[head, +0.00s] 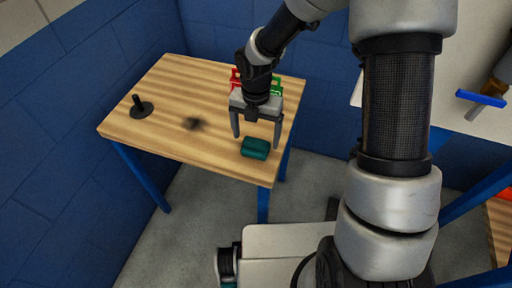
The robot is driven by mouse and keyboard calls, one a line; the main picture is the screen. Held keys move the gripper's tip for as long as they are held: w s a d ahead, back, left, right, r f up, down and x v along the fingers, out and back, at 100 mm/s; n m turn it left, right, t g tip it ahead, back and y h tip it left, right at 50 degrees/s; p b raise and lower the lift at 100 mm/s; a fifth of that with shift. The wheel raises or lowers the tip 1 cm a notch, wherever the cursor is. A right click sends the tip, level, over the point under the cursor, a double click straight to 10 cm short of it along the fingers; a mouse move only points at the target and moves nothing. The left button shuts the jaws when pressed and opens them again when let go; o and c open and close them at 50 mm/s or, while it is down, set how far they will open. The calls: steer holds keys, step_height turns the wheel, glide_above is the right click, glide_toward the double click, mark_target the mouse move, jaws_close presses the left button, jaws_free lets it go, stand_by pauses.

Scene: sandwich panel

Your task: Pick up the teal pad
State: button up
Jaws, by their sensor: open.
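The teal pad (255,148) is a small dark teal block with rounded edges. It lies on the wooden table (165,85) near its front right edge. My gripper (257,142) points down over the table with its two fingers spread apart and nothing held between them. The fingertips appear just above or behind the pad, one toward each end of it. I cannot tell the exact height between the fingertips and the pad.
A black base with an upright peg (141,107) stands at the table's left. A dark blurry patch (193,124) is on the tabletop's middle. Red (235,80) and green (276,88) items sit behind my gripper, partly hidden. Blue walls (60,130) border the table's left and back.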

mark_target(256, 141)
steer(key=f, duration=0.4)
steer(key=shift+s+b, duration=0.25)
steer(key=shift+b, duration=0.15)
steer(key=shift+r, duration=0.1)
steer(key=c, duration=1.2)
steer(key=shift+o, duration=0.2)
step_height(256, 141, up, 10)
steer(key=p, duration=0.2)
steer(key=shift+p, duration=0.35)
steer(key=shift+o, duration=1)
steer(key=shift+d, duration=0.1)
steer(key=shift+c, duration=0.4)
